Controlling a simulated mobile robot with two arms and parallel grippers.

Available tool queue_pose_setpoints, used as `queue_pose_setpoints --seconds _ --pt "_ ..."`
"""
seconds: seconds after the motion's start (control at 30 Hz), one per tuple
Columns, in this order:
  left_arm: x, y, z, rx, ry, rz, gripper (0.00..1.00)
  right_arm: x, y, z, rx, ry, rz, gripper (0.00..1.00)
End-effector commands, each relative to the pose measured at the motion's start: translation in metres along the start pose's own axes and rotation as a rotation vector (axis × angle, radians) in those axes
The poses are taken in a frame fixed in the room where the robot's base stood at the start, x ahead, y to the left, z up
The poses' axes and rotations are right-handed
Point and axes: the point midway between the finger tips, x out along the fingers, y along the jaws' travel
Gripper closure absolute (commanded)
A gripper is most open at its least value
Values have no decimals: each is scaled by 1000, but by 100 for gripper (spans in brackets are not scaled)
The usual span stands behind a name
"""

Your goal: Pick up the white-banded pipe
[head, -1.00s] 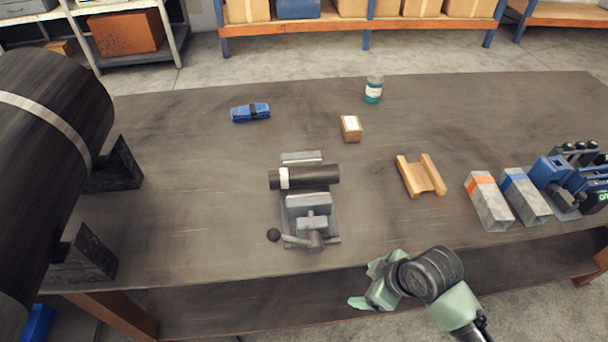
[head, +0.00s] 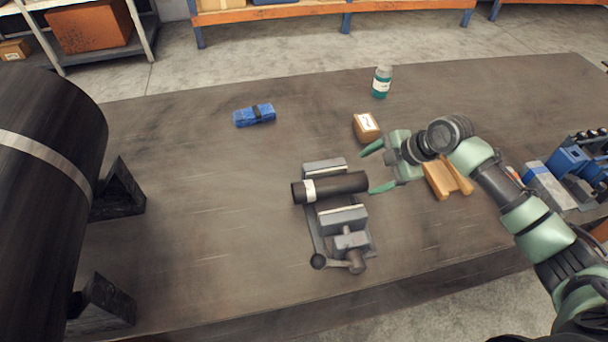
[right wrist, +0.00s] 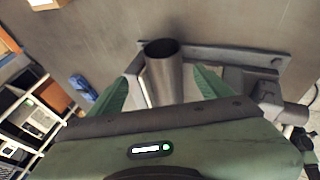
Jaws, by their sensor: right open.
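The white-banded pipe (head: 342,185) is a short dark tube with a white band near its left end. It lies across the grey vise (head: 343,216), between the jaws. My right gripper (head: 368,169) is open, just off the pipe's right end, its fingers pointing left. In the right wrist view the pipe (right wrist: 166,82) shows its open end between the two green fingers (right wrist: 166,66); no contact is visible. My left gripper is not in view.
A large dark cylinder (head: 40,190) on black supports fills the left. A cardboard box (head: 366,128), a teal-labelled jar (head: 381,82) and a blue bundle (head: 254,115) stand farther back. A wooden cradle (head: 440,184) sits under my right arm.

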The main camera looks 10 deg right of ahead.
Motion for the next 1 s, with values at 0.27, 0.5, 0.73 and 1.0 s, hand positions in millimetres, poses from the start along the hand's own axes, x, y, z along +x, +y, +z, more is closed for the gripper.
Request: queue_pose_setpoints --seconds 0.27,0.5,0.73,1.0 --pt "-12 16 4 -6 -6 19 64 25 2 0 1 1 0 20" --pt "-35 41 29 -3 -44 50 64 58 2 0 3 2 -1 20" --pt "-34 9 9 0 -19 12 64 77 0 2 0 -2 0 20" --pt "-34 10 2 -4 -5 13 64 77 0 2 -1 -3 0 48"
